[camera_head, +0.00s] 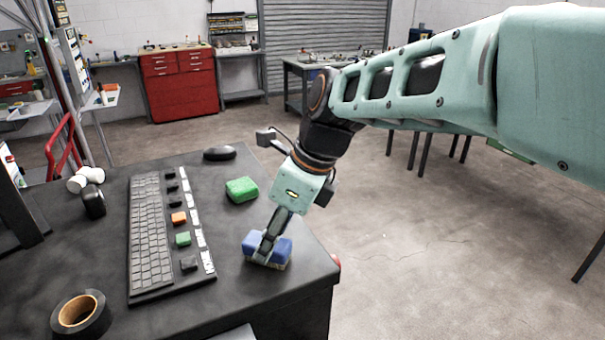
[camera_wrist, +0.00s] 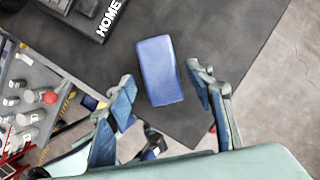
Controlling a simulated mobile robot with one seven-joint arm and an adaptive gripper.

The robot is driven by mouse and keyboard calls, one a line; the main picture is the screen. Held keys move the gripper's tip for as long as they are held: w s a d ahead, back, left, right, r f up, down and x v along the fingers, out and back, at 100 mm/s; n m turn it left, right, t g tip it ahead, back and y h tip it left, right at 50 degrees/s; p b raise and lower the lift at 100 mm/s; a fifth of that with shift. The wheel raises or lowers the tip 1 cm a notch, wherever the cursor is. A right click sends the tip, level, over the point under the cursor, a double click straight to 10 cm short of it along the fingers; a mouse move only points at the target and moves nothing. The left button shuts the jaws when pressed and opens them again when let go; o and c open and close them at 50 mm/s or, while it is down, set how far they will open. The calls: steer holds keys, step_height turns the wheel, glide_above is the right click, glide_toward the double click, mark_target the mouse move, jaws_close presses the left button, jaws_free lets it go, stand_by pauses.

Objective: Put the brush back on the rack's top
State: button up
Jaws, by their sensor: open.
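A blue block with a pale underside, which looks like the brush (camera_head: 281,249), lies on the dark table near its right front corner. It also shows in the wrist view (camera_wrist: 161,70) with its flat blue top facing up. My gripper (camera_head: 266,246) is open and pointing down at the brush. In the wrist view my gripper (camera_wrist: 161,84) has one finger on each side of the brush, with visible gaps. I cannot tell how far the fingertips are above the table. I cannot tell for certain which thing is the rack.
The table (camera_head: 225,300) also holds a keyboard (camera_head: 150,235), a green block (camera_head: 241,189), a black mouse (camera_head: 219,153) and a tape roll (camera_head: 80,313). A shelf unit with bottles and tools (camera_wrist: 30,110) shows in the wrist view. Open floor lies to the right.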

steer(key=w+v, duration=0.1)
steer(key=v, duration=0.8)
steer(key=s+d+f+n+t+h, duration=0.1)
steer(key=s+d+f+n, duration=0.1)
steer(key=d+n, duration=0.4)
steer(key=s+d+f+n+t+h, duration=0.1)
steer(key=s+d+f+n+t, duration=0.1)
steer(key=s+d+n, duration=0.3)
steer(key=s+d+f+n+t+h, duration=0.1)
steer(key=s+d+f+n+h, duration=0.1)
steer(key=d+n, duration=0.6)
step_height(320, 180, down, 2)
steer(key=shift+s+d+f+n+t, duration=0.15)
steer(key=shift+s+d+n+t, duration=0.2)
steer(key=shift+s+n, duration=0.45)
steer(key=shift+r+p, duration=0.35)
steer(key=shift+p, duration=0.2)
